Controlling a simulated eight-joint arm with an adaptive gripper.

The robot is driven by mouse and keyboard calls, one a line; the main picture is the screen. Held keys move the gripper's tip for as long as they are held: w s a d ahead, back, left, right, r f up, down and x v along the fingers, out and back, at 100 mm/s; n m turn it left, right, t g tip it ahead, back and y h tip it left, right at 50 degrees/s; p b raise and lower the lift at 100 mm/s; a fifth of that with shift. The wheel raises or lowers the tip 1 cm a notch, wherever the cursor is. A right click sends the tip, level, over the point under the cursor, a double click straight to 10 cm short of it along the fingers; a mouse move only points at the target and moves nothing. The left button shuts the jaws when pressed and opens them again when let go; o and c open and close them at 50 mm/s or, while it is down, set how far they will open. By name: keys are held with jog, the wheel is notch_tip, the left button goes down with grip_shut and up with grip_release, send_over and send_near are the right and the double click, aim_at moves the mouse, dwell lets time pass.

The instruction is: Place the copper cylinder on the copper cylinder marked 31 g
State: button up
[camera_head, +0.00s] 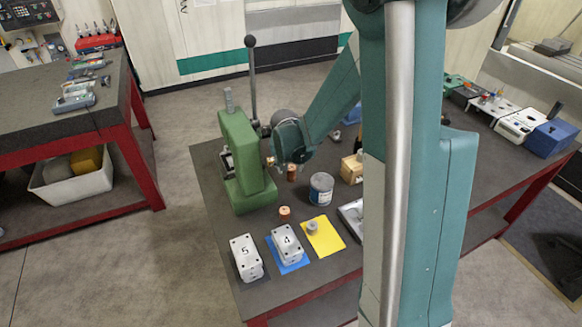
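A copper cylinder (285,212) stands upright on the dark table, behind the white block marked 4. A second copper piece (291,173) shows just below the wrist of my arm, near the green press. My gripper (287,164) is at the end of the teal arm, over or beside that second piece. The fingers are tiny and partly hidden, so I cannot tell whether they hold it. A small copper-coloured spot (270,161) shows left of the wrist. No 31 g marking is readable on either piece.
A green press (243,150) with an upright lever stands left of my gripper. A grey-blue can (321,188) stands to the right. White blocks marked 5 (246,258) and 4 (287,241) and a yellow sheet (328,239) lie in front. My arm hides the table's middle.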

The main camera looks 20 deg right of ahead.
jog(key=v, duration=1)
jog(key=shift+r, duration=0.2)
dwell(0.3)
jog(key=shift+s, duration=0.1)
dwell(0.3)
jog(key=s+a+r+n+t+y, duration=0.1)
jog(key=s+a+r+n, duration=0.15)
jog(key=s+r, duration=0.35)
jog(key=s+a+r+n+t, duration=0.1)
jog(key=s+a+r, duration=0.35)
jog(key=s, duration=0.35)
jog(key=s+a+r+n, duration=0.1)
jog(key=s+a, duration=0.1)
jog(key=s, duration=0.5)
jog(key=s+a+r+n+t+y, duration=0.1)
jog(key=s+a+n, duration=0.1)
jog(key=s, duration=0.5)
jog(key=shift+s+a+r+y, duration=0.25)
jog(key=shift+s+a+y, duration=0.1)
jog(key=shift+a, duration=0.2)
